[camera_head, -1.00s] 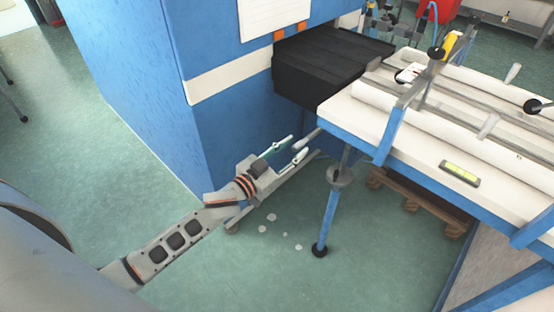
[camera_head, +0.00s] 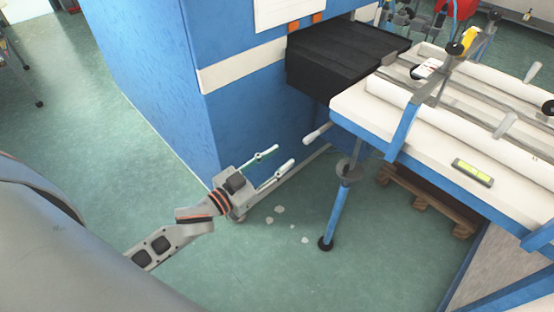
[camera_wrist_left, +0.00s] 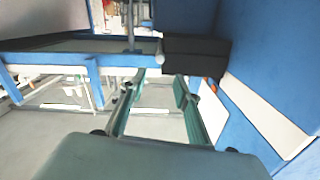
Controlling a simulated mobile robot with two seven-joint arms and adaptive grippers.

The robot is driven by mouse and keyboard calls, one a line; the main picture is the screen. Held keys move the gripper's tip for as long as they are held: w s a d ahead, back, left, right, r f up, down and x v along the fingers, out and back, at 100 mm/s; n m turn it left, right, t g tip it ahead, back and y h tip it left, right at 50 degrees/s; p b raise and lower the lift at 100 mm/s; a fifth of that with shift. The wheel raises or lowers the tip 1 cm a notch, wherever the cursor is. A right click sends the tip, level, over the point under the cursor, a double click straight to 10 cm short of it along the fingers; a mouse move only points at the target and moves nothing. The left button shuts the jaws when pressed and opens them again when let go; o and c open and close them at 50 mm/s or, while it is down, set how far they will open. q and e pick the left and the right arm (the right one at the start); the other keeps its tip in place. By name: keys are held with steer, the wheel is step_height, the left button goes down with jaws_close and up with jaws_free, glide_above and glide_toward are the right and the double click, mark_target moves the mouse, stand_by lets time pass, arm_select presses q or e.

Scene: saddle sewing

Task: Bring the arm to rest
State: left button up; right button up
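My left arm comes in from the lower left in the head view. Its gripper (camera_head: 270,164) is over the green floor, left of the blue-edged work table and in front of the blue machine. Its two fingers are spread apart with nothing between them. In the left wrist view the gripper (camera_wrist_left: 158,90) also shows its two greenish fingers apart and empty, with the table and the machine's black block beyond. My right gripper is in neither view.
The blue machine (camera_head: 165,80) with a black block (camera_head: 340,60) stands behind. The white table (camera_head: 440,140) carries rails, a clamp and a yellow-green level (camera_head: 473,172). A blue leg (camera_head: 335,215) stands right of the gripper. A wooden pallet (camera_head: 430,200) lies under the table.

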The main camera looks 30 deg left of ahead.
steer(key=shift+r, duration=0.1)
arm_select(q)
steer(key=s+d+f+g+y+p, duration=0.1)
steer(key=s+d+f+g+p, duration=0.1)
steer(key=s+f, duration=0.5)
steer(key=s+d+f+n+g+y+p, duration=0.1)
steer(key=s+f+g+p, duration=0.3)
steer(key=s+f, duration=0.4)
steer(key=s+y+p, duration=0.1)
steer(key=s, duration=0.5)
steer(key=shift+s+d+f+g+y, duration=0.25)
steer(key=shift+s+d+g+y, duration=0.05)
steer(key=shift+d, duration=0.05)
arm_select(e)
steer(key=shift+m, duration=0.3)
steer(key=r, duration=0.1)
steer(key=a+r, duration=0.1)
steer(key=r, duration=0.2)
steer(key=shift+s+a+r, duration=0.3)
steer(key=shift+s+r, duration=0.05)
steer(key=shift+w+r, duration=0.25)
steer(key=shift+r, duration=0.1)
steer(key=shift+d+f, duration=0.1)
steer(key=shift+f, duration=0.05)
